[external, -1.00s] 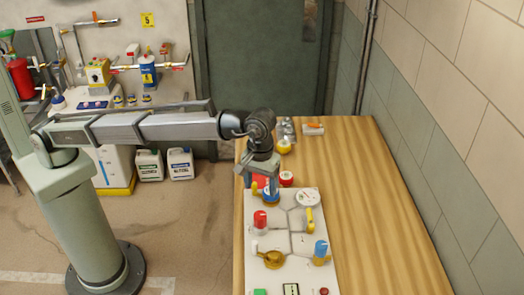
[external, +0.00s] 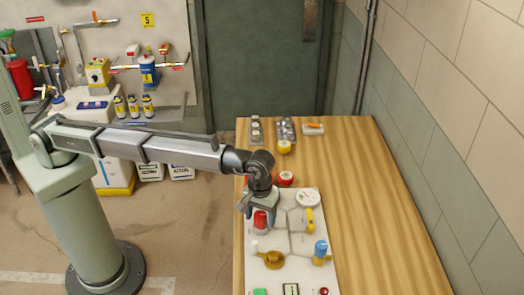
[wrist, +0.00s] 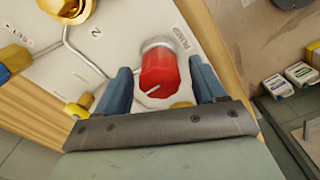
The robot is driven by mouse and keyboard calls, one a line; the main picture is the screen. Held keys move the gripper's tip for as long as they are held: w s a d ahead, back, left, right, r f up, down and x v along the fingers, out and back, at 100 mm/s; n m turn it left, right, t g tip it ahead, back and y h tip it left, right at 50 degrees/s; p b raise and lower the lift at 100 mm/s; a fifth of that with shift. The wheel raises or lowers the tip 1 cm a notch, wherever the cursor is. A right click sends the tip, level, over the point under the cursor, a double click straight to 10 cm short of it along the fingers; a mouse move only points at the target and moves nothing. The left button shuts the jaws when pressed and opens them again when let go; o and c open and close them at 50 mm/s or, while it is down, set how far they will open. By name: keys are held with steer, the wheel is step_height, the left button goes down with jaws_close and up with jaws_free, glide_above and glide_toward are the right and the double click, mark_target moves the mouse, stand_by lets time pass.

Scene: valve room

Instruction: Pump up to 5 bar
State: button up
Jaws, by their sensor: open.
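The white valve panel (external: 297,243) lies on the wooden table. A red cylindrical knob (external: 260,219) stands on its left side; it also shows in the wrist view (wrist: 160,76). My gripper (external: 257,207) is open over this knob. In the wrist view its two blue-grey fingers (wrist: 164,88) stand on either side of the red knob, with visible gaps. A round gauge (external: 307,199) sits at the panel's far right; its reading is too small to tell. A yellow lever (external: 310,218), a blue-topped valve (external: 321,249) and a brass valve (external: 271,259) are also on the panel.
A green button (external: 260,292), small display (external: 291,289) and red button (external: 323,291) are at the near edge. Red (external: 285,179) and yellow (external: 284,147) round parts stand behind the panel. The table's right side is clear up to the wall.

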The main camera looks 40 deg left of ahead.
steer(key=shift+f, duration=0.45)
steer(key=c, duration=1.1)
